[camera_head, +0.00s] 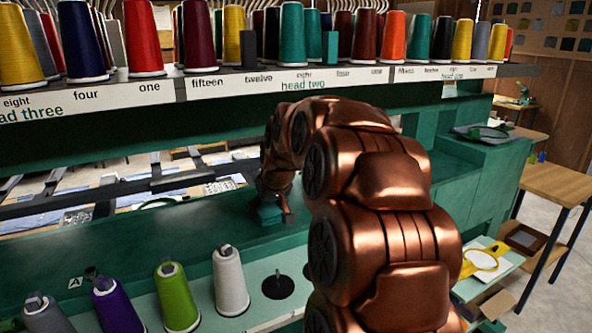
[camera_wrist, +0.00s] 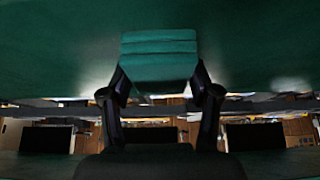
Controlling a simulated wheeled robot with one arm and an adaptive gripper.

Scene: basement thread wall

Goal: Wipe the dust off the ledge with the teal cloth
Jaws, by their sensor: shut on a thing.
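The teal cloth (camera_wrist: 160,55) is a folded pad between the two dark fingers of my gripper (camera_wrist: 160,88) in the wrist view. My gripper is shut on it. In the head view the cloth (camera_head: 268,213) shows as a small teal block at the end of my copper arm, low at the dark green ledge (camera_head: 130,250). I cannot tell whether it touches the surface. The ledge (camera_wrist: 55,45) also fills the upper part of the wrist view, with pale blurred patches beside the cloth. I cannot tell whether these are dust or shine. My arm hides the ledge's right part.
Thread cones (camera_head: 178,298) stand on a pale green shelf (camera_head: 262,262) in front of the ledge. A rack (camera_head: 230,84) with many cones runs above. A wooden table (camera_head: 560,184) stands at right. Left of the cloth, the ledge is clear.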

